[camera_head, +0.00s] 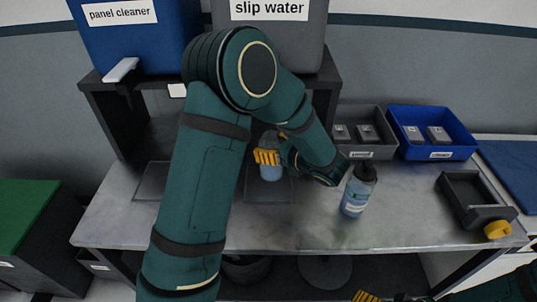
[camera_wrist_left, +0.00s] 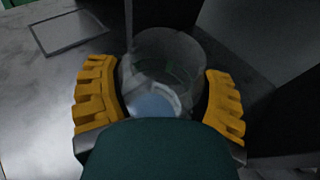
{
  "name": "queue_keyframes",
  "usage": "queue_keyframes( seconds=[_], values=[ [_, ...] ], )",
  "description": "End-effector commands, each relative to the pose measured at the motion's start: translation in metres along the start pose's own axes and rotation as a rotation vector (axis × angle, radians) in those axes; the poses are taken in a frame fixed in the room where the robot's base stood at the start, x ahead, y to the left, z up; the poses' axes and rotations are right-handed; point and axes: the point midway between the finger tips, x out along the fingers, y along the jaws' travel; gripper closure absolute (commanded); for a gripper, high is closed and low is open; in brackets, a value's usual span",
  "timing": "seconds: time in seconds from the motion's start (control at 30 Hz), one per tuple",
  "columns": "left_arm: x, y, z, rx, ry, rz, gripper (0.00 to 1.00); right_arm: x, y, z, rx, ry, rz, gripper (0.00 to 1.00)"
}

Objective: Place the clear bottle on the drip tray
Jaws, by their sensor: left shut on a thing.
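The clear bottle (camera_head: 271,172) has pale blue at its lower part and is upright between the yellow fingers of my left gripper (camera_head: 267,156). In the left wrist view the round clear bottle (camera_wrist_left: 165,60) sits between both fingers of the left gripper (camera_wrist_left: 160,100), which is shut on it. The bottle is over the dark flat drip tray (camera_head: 268,196) below the slip water tank; I cannot tell whether its base touches the tray. My right gripper (camera_head: 372,297) shows only in part at the bottom edge, so its opening is unclear.
A second flat tray (camera_head: 152,182) lies left, below the panel cleaner tank (camera_head: 135,35). The slip water tank (camera_head: 270,45) stands above on a dark shelf. A dark-capped blue bottle (camera_head: 356,193) stands right of my left wrist. Grey (camera_head: 366,147) and blue (camera_head: 433,130) bins stand behind.

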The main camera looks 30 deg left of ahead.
Motion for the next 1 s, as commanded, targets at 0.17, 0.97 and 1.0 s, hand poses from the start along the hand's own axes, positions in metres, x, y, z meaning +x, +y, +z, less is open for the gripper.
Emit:
queue_keyframes(
  seconds=[0.17, 0.97, 1.0],
  values=[
    [0.014, 0.001, -0.010, 0.004, 0.000, 0.002, 0.71, 0.007, 0.003, -0.001, 0.000, 0.003, 0.000, 0.00],
    [0.021, 0.000, -0.033, 0.000, 0.000, 0.001, 0.00, 0.013, 0.005, -0.001, -0.001, 0.007, 0.000, 0.00],
    [0.021, 0.000, -0.033, 0.000, 0.000, 0.001, 0.00, 0.013, 0.005, -0.001, -0.001, 0.007, 0.000, 0.00]
  ],
)
